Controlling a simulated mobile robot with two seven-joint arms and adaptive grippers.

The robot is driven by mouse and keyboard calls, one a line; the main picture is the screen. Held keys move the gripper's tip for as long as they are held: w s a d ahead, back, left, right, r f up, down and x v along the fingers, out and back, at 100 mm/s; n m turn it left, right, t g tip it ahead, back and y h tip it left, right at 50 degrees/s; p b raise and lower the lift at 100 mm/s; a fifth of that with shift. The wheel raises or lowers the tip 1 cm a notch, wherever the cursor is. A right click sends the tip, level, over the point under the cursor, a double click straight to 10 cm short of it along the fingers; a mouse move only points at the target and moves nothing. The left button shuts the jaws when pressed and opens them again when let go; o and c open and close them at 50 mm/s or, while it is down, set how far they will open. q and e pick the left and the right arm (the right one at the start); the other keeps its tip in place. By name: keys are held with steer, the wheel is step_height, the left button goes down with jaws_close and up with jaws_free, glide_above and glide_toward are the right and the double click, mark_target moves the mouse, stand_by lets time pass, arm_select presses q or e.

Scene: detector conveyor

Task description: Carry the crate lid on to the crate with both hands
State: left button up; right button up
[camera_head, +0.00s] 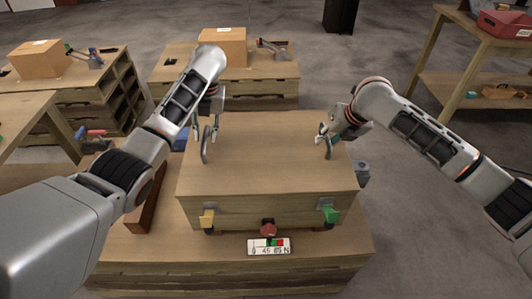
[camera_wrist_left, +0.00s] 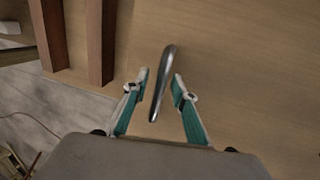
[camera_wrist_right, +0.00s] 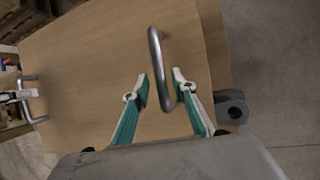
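The crate lid is a flat wooden panel (camera_head: 265,165) with a metal handle near each end. It lies level on top of the wooden crate (camera_head: 260,212); whether it is fully seated I cannot tell. My left gripper (camera_head: 208,138) is at the left handle (camera_head: 204,150); in the left wrist view that handle (camera_wrist_left: 162,82) stands between the open fingers (camera_wrist_left: 160,78), with gaps showing. My right gripper (camera_head: 325,136) is at the right handle (camera_head: 329,150); in the right wrist view this handle (camera_wrist_right: 156,55) passes between the open fingers (camera_wrist_right: 162,78).
The crate front has a yellow latch (camera_head: 207,217) and a green latch (camera_head: 328,213). A small display panel (camera_head: 269,246) and a red knob (camera_head: 268,228) are in front. A reddish-brown bar (camera_head: 147,207) lies left of the crate. Benches with cardboard boxes (camera_head: 222,46) stand behind.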

steer(key=shift+d+r, duration=0.1)
steer(key=shift+r, duration=0.05)
arm_select(q)
step_height(320, 180, up, 7)
steer(key=d, duration=0.1)
steer(key=shift+d+r, duration=0.2)
arm_select(e)
steer(key=v, duration=1.1)
steer(key=shift+s+r, duration=0.25)
steer(key=shift+r, duration=0.05)
arm_select(q)
steer(key=shift+s, duration=0.1)
